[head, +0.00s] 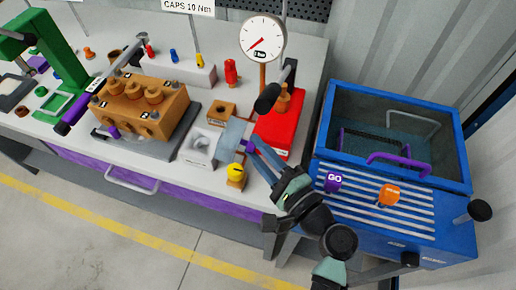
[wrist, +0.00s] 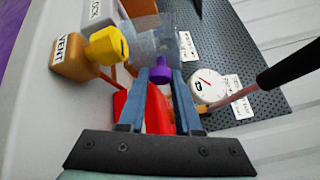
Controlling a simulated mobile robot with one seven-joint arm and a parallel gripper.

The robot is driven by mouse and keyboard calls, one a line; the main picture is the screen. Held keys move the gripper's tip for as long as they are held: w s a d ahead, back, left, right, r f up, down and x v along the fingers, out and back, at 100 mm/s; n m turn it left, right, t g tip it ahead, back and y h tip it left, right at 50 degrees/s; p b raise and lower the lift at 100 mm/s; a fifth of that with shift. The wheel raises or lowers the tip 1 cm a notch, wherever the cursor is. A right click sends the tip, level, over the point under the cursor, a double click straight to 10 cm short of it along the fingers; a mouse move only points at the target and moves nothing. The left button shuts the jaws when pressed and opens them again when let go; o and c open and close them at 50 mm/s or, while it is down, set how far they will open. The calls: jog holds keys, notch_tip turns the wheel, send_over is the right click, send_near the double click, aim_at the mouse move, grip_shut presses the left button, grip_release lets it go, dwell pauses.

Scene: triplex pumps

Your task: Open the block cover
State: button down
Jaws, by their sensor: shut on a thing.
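The white block (head: 199,148) stands on the bench, and its top is uncovered in the head view. Its clear cover (head: 233,134) is raised and tilted at the block's right side. The cover also shows in the wrist view (wrist: 150,40), with a purple knob (wrist: 161,74) on it. My gripper (head: 253,146) reaches in from the lower right. Its blue fingers are shut on the purple knob, seen between the tips in the wrist view (wrist: 157,82). The exact hinge line is hard to make out.
A yellow-knobbed VENT valve (head: 236,172) stands close in front of the cover. A red base (head: 281,122) with a dark-handled lever is right behind my fingers. A gauge (head: 262,38) rises behind. The orange pump block (head: 140,105) is left; a blue tank (head: 392,150) is right.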

jog(key=r+p, duration=0.1)
jog(key=p, duration=0.2)
jog(key=a+r+n+g+h+p, duration=0.1)
jog(key=p, duration=0.2)
jog(key=shift+w+r+g, duration=0.1)
jog(key=shift+w+g, duration=0.05)
jog(key=shift+g, duration=0.15)
jog(key=c, duration=0.6)
grip_release()
jog(key=b+v, duration=0.1)
jog(key=v, duration=1.2)
jog(key=shift+a+r, duration=0.1)
